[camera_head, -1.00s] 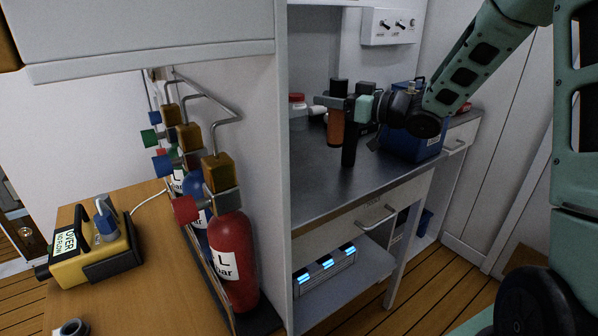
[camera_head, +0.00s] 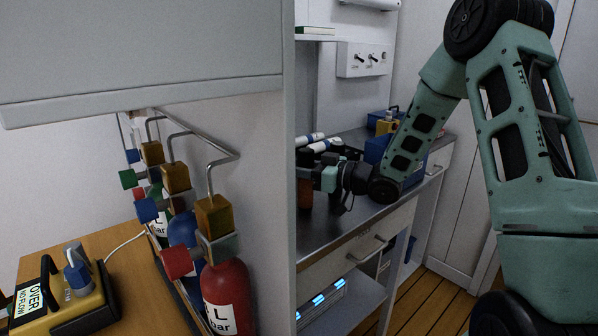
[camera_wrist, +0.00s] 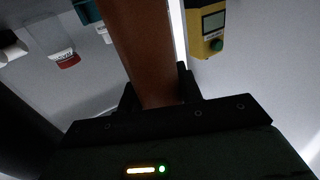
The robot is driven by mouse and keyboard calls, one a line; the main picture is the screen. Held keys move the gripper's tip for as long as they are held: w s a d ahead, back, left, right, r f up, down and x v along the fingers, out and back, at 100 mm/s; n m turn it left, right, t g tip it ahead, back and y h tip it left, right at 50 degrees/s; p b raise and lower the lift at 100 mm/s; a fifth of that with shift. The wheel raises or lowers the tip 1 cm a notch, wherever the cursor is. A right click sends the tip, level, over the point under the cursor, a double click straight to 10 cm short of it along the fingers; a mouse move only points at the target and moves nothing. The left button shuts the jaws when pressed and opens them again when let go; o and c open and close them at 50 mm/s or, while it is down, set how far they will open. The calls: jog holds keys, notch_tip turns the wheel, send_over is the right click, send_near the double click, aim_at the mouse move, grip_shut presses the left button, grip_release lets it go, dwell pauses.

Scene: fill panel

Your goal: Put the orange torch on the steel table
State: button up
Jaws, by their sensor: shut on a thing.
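The orange torch (camera_head: 304,194) is held upright in my gripper (camera_head: 308,174), over the steel table (camera_head: 335,228). In the head view only a short piece of the torch shows, just right of the white panel's edge; I cannot tell whether its lower end touches the tabletop. In the wrist view the torch (camera_wrist: 143,45) runs up from between the two dark jaws (camera_wrist: 158,100), which are shut on it.
A blue box (camera_head: 378,150) stands on the table beyond my arm. White cylinders (camera_head: 322,143) lie behind my gripper. The white panel (camera_head: 240,145) bounds the table's left side. A yellow device (camera_wrist: 206,28) shows in the wrist view. The table's front strip is clear.

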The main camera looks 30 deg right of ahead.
jog(key=shift+f, duration=0.25)
jog(key=o, duration=1.2)
jog(key=shift+f, duration=0.1)
jog(key=v, duration=1.2)
